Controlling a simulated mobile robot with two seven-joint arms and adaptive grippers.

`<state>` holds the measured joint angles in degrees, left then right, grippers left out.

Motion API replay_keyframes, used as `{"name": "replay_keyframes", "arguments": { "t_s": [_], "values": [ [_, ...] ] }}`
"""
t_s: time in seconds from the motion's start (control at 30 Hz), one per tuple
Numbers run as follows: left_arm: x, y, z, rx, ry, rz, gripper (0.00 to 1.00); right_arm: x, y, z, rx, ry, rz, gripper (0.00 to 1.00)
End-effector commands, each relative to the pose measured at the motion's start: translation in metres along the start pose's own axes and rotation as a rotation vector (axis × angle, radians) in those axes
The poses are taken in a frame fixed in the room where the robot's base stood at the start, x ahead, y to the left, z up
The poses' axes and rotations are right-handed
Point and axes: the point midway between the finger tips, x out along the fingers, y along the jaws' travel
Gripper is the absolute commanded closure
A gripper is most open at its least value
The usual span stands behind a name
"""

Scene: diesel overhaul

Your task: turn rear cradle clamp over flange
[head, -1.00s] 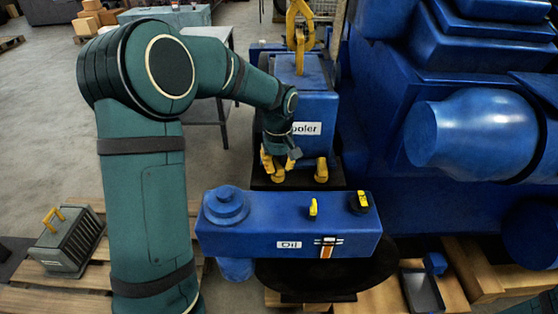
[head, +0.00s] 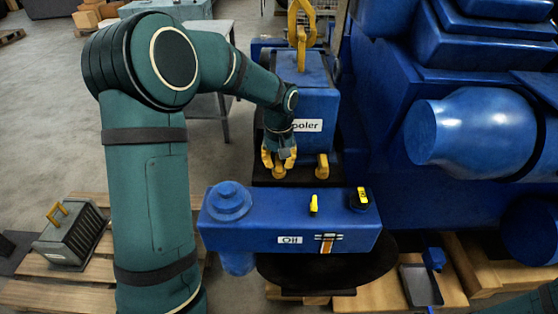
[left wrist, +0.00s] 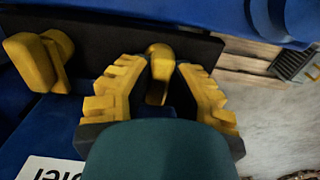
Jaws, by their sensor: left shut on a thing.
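The blue cooler (head: 312,102) stands on a dark cradle plate (head: 300,180) behind the oil unit. Two yellow clamps sit on the plate at its front. My left gripper (head: 279,161) points down and is shut on the left clamp (head: 278,172). In the left wrist view this clamp (left wrist: 160,72) lies between the yellow fingers (left wrist: 163,88), its lower part hidden. The other clamp (head: 322,166) stands free to the right; it also shows in the left wrist view (left wrist: 38,62). The flange under the held clamp is mostly hidden. My right gripper is out of view.
A long blue oil unit (head: 285,225) with yellow fittings stands close in front of the clamps. A large blue engine (head: 440,170) fills the right side. A yellow hook (head: 301,25) hangs at the cooler's top. A grey finned part (head: 72,236) lies on a pallet at left.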

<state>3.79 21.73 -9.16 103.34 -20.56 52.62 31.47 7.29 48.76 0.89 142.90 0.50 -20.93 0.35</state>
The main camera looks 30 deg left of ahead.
Motion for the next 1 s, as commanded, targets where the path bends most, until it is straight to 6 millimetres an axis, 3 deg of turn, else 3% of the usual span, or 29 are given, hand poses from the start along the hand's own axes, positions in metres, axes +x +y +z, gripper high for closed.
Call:
{"name": "replay_keyframes", "arguments": {
  "t_s": [0.07,0.1,0.17,0.57,1.0],
  "values": [
    [0.002,0.000,0.002,0.000,-0.007,-0.003,1.00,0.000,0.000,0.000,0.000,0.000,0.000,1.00],
    [0.002,0.000,0.002,0.000,-0.007,-0.003,0.68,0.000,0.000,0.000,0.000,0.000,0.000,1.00],
    [0.002,0.000,0.002,0.000,-0.007,-0.002,0.50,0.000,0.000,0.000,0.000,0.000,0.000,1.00],
    [-0.005,0.000,0.000,-0.001,0.000,0.000,0.50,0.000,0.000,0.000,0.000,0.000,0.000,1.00],
    [-0.085,0.000,0.000,0.000,0.002,0.001,0.50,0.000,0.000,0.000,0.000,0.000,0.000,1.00]
  ]
}}
